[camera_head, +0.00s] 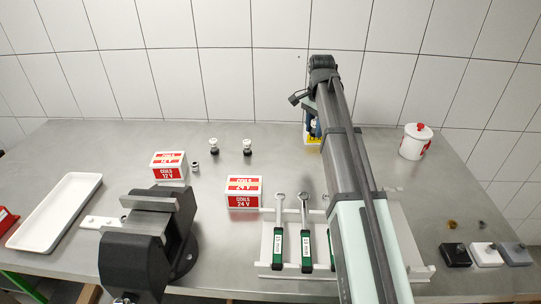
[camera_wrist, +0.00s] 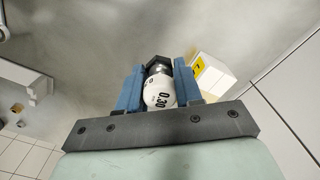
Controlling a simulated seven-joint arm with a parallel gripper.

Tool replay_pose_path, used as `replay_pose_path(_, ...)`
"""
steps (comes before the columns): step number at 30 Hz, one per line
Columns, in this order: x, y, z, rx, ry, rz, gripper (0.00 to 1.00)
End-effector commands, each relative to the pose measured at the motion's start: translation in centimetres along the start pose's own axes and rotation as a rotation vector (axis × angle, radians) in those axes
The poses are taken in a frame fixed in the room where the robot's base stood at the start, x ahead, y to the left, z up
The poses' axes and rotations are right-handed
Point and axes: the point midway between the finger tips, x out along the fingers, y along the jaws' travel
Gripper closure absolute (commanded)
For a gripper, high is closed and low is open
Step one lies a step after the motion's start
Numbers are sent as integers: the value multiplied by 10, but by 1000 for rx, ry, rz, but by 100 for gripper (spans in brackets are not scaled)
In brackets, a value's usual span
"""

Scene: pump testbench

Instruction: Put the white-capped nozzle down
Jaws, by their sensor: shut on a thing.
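In the wrist view my gripper (camera_wrist: 158,78) is shut on the white-capped nozzle (camera_wrist: 160,92), with a blue finger on each side. The round white cap is marked 0.30 and lies toward the palm; a metal collar and dark hex end point away. In the head view my gripper (camera_head: 314,128) is at the back of the bench, largely covered by my arm, and I cannot make out the nozzle there. The gap between nozzle and bench cannot be told. Two similar pieces with white tops (camera_head: 214,145) (camera_head: 247,146) stand upright on the bench left of my gripper.
A white box with yellow label (camera_wrist: 208,75) is close beside my gripper. Red-white coil boxes (camera_head: 168,166) (camera_head: 244,192), a vise (camera_head: 145,240), a white tray (camera_head: 58,212) and a wrench rack (camera_head: 268,240) stand nearer. A red-lidded canister (camera_head: 414,145) is right. Bench behind the coil boxes is mostly clear.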

Motion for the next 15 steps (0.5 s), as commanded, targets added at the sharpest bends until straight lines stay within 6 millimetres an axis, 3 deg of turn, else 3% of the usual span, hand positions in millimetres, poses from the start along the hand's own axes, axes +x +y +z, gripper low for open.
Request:
replay_pose_path(6,-1,-48,58,-100,-1,3,96)
replay_pose_path(15,-3,-93,111,-125,0,3,96)
